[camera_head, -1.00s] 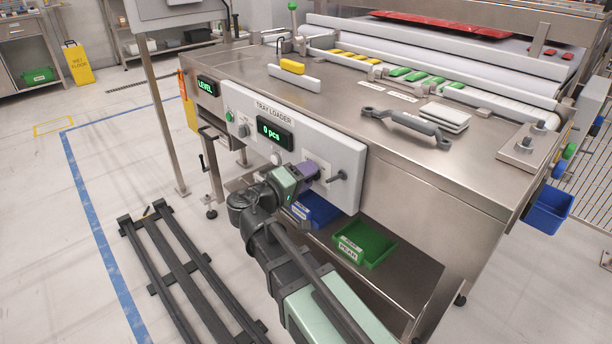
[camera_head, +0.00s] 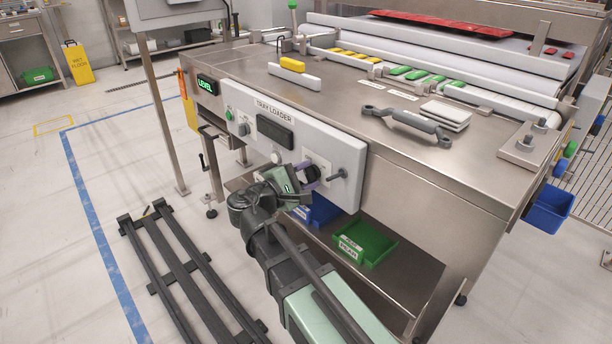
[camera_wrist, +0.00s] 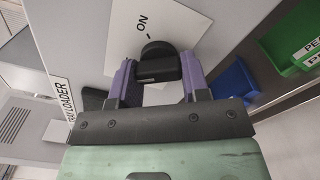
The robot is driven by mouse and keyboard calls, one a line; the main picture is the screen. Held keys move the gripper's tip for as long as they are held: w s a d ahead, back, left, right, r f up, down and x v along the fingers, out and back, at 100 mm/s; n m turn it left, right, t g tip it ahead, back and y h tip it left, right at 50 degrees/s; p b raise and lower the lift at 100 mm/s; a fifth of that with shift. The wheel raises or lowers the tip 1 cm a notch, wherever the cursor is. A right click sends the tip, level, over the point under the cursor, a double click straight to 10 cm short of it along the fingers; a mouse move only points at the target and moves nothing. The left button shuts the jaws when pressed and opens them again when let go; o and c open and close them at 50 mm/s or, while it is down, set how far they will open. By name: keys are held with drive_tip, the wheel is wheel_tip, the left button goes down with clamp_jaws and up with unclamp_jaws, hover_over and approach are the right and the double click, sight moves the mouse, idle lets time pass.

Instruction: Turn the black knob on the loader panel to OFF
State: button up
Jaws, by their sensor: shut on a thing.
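The black knob (camera_wrist: 157,62) sits on a white plate (camera_wrist: 150,28) of the loader panel (camera_head: 290,135). The word ON shows on the plate above the knob in the wrist view; any other word there is hidden. My gripper (camera_wrist: 160,70) has its two purple fingers on either side of the knob, shut on it. In the head view my gripper (camera_head: 306,178) reaches the lower right part of the panel and mostly hides the knob. The panel display (camera_head: 275,132) is dark.
A black lever (camera_head: 338,175) sticks out of the panel just right of my gripper. A blue bin (camera_head: 318,213) and a green bin (camera_head: 364,244) stand on the shelf below. A grey handled tool (camera_head: 405,122) lies on the table top.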

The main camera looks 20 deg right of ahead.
drive_tip(key=shift+n, duration=1.1)
drive_tip(key=o, duration=0.9)
drive_tip(key=v, duration=1.1)
